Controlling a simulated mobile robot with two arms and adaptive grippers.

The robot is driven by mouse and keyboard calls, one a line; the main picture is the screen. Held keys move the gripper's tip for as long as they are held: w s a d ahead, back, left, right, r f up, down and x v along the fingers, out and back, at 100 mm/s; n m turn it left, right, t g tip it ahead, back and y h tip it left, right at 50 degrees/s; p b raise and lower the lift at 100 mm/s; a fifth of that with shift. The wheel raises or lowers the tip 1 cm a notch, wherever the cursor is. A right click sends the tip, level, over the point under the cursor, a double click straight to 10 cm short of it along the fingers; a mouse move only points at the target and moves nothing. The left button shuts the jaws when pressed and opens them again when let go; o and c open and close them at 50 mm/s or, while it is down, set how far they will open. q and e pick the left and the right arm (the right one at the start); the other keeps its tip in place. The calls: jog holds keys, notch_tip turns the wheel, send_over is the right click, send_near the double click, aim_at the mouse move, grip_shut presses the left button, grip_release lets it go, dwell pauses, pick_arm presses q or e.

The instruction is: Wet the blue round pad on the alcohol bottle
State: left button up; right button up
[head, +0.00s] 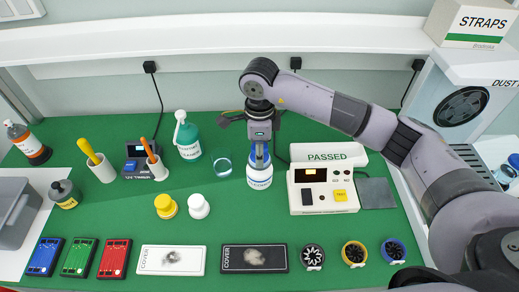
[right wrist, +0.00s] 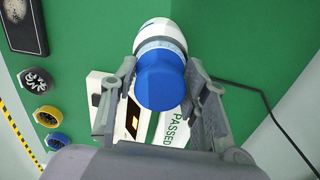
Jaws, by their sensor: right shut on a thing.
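My right gripper (head: 260,163) comes down from above at the white alcohol bottle (head: 259,183), whose label is partly readable. In the right wrist view the gripper (right wrist: 160,92) is shut on the blue round pad (right wrist: 160,82), with a finger on each side. The pad's blue shows at the bottle's top in the head view, partly hidden by the fingers. The white bottle (right wrist: 158,28) lies directly beyond the pad in the right wrist view. The pad sits at the bottle's top; exact contact is hard to tell. My left gripper is not in view.
A clear ring (head: 223,167) and a teal bottle (head: 187,140) stand left of the alcohol bottle. Yellow (head: 165,206) and white (head: 198,207) round pads stand nearer. The PASSED tester (head: 322,190) is close on the right. Covers (head: 170,260) and wheels lie in front.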

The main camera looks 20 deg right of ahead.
jog(key=shift+r+p, duration=1.5)
jog(key=shift+r, duration=2)
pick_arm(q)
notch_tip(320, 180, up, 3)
pick_arm(e)
jog(key=shift+s+d+r+n, duration=0.1)
jog(key=shift+s+r+n, duration=0.05)
jog(key=shift+n, duration=0.35)
jog(key=shift+s+d+r+n, duration=0.1)
jog(key=shift+s+n, duration=0.05)
jog(key=shift+n, duration=0.35)
pick_arm(q)
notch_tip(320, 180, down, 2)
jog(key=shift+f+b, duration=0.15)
jog(key=shift+b, duration=1.05)
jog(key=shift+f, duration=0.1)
pick_arm(e)
jog(key=s+d+r+n, duration=0.2)
jog(key=s+n, duration=0.2)
jog(key=n, duration=0.5)
jog(key=s+d+r+n, duration=0.1)
jog(key=s+n, duration=0.4)
jog(key=n, duration=0.5)
jog(key=shift+d+r+n, duration=0.3)
jog(key=shift+d+r, duration=0.1)
jog(key=shift+r, duration=0.05)
